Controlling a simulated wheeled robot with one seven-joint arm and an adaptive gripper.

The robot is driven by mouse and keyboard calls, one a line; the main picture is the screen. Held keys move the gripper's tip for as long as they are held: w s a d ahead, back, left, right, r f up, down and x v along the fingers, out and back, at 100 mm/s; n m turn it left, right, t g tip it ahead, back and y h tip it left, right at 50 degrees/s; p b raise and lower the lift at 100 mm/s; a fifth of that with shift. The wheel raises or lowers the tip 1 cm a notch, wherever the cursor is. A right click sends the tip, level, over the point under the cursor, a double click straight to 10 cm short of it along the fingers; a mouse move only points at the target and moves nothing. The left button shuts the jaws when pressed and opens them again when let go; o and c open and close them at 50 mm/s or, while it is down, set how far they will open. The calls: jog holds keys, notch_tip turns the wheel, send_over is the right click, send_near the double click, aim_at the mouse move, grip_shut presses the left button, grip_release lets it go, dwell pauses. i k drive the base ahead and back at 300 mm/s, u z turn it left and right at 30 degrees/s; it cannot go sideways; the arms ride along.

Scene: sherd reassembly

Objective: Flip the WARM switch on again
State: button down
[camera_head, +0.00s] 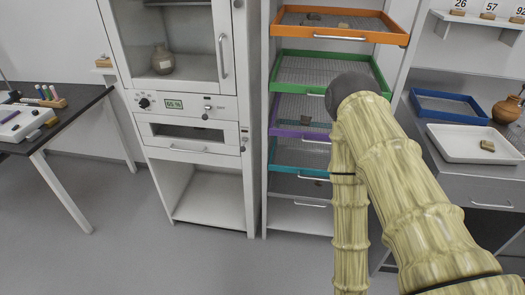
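A white cabinet (178,148) stands left of centre. Its control strip has a dark round knob (143,102), a small green display (174,104) and a small switch (207,108) to the right of the display. The lettering beside the switch is too small to read, so I cannot confirm it is the WARM switch or tell its position. My arm, with a bamboo-like covering, rises from the lower right, bends near the rack and runs down past the bottom edge. My gripper is outside the picture, and nothing of mine touches the cabinet.
A rack with orange (340,32), green and purple trays stands right of the cabinet, partly behind my arm. A dark-topped table (62,122) is at the left. A counter at right holds a white tray (450,146) and a jar (506,110). The floor before the cabinet is clear.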

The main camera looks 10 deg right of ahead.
aim_at(242, 149)
jog(key=i, duration=0.5)
jog(key=z, duration=1.15)
jog(key=k, duration=1.15)
jog(key=u, duration=1.6)
jog(key=i, duration=0.5)
jog(key=u, duration=0.1)
